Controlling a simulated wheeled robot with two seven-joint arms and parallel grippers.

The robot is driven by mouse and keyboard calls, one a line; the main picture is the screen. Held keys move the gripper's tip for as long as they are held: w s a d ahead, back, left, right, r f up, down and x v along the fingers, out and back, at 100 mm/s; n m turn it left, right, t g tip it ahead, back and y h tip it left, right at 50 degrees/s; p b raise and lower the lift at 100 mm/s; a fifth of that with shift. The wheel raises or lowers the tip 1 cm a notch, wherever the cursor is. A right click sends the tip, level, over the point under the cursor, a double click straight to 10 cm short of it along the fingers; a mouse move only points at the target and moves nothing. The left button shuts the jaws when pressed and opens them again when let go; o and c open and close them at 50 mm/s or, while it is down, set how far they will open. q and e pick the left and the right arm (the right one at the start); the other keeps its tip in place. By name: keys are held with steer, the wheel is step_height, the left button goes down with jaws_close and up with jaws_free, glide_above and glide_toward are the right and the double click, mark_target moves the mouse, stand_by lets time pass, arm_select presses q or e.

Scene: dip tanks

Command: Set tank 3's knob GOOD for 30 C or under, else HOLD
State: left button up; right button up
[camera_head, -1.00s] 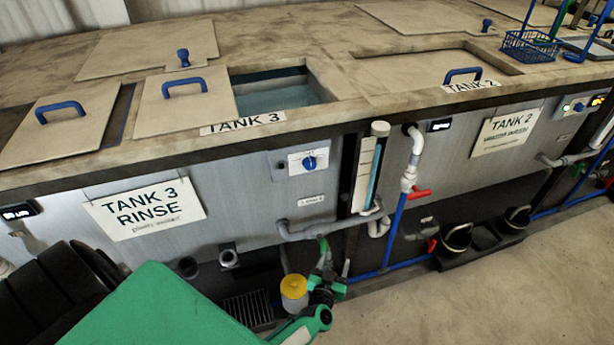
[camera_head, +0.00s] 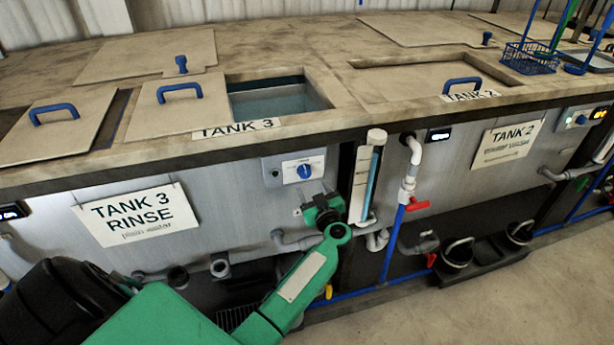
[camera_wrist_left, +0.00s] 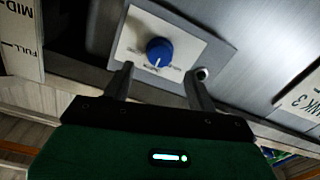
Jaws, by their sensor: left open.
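Tank 3's blue knob (camera_head: 304,171) sits on a white plate on the tank front. In the left wrist view the knob (camera_wrist_left: 160,51) has a pale pointer mark toward the picture's bottom; its labels are too blurred to read. My left gripper (camera_head: 308,203) is just below the knob panel, open and empty. In the wrist view its two fingers (camera_wrist_left: 158,82) stand apart, with the knob beyond and between them, apparently untouched. A small lit display (camera_head: 12,212) is at the far left; its digits are unreadable and I cannot tell which tank it serves. My right gripper is not in view.
The TANK 3 RINSE sign (camera_head: 138,214) hangs left of the knob. A level gauge (camera_head: 365,180) and a white-and-blue pipe with a red valve handle (camera_head: 418,205) stand to its right. Grey pipes (camera_head: 295,240) run below. Floor at the lower right is clear.

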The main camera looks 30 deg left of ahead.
mark_target(306, 175)
arm_select(q)
steer(key=x, duration=0.6)
steer(key=shift+w, duration=0.1)
steer(key=shift+c, duration=0.5)
steer(key=c, duration=0.9)
